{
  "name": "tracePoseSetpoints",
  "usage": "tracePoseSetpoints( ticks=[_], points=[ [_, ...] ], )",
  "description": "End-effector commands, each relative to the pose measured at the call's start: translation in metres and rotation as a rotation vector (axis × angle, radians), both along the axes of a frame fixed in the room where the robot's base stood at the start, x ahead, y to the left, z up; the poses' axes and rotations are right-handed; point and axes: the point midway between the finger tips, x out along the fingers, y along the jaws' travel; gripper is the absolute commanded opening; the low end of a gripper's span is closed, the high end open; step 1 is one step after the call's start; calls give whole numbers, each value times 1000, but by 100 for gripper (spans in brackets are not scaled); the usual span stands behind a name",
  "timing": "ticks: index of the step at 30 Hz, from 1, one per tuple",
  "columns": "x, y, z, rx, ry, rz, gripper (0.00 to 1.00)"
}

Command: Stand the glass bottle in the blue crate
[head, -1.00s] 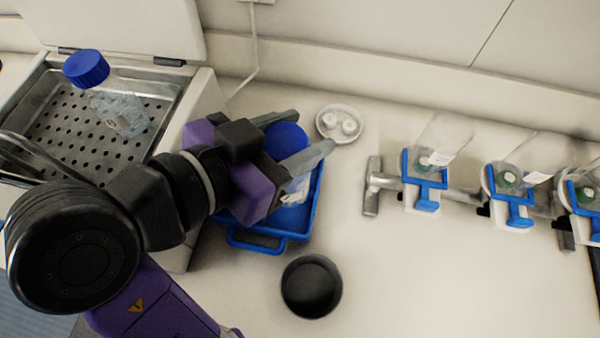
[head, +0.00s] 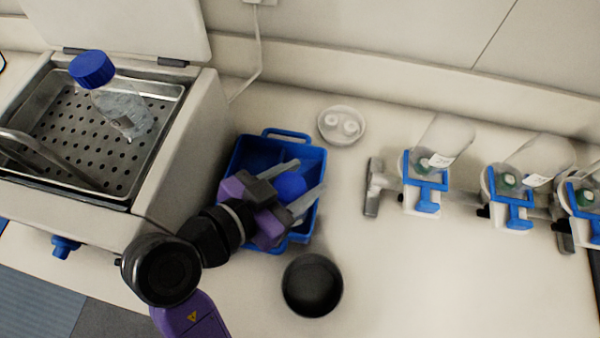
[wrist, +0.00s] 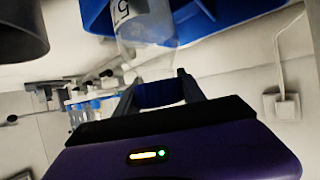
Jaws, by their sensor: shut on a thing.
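The glass bottle has a blue cap (head: 291,186) and a clear body with a white label (wrist: 128,10), seen in the wrist view. My gripper (head: 300,183) is shut on the bottle at its cap, with one finger on either side. The bottle is over or inside the blue crate (head: 240,158), towards its right side. In the wrist view the bottle body lies beside the blue crate wall (wrist: 225,18). My gripper hides the bottle's lower part in the head view, so I cannot tell whether its base touches the crate floor.
Another blue-capped bottle (head: 122,108) leans in the open steel bath (head: 60,150) at left. A black cup (head: 312,286) stands just in front of the crate. A white dish (head: 341,126) lies behind it. Clamped flasks (head: 440,145) stand at right. The front right counter is clear.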

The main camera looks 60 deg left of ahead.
Motion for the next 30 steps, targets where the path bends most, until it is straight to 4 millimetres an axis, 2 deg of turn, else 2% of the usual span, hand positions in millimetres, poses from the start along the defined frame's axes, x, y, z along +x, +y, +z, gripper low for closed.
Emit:
tracePoseSetpoints(
  ticks=[8,9,12,24,30],
  points=[
    [0,0,-2,1,-2,0,0],
    [0,0,-3,0,0,-1,49],
    [0,0,-2,0,0,-1,69],
    [0,0,3,0,0,0,69],
    [-26,-7,12,2,0,4,69]
  ],
)
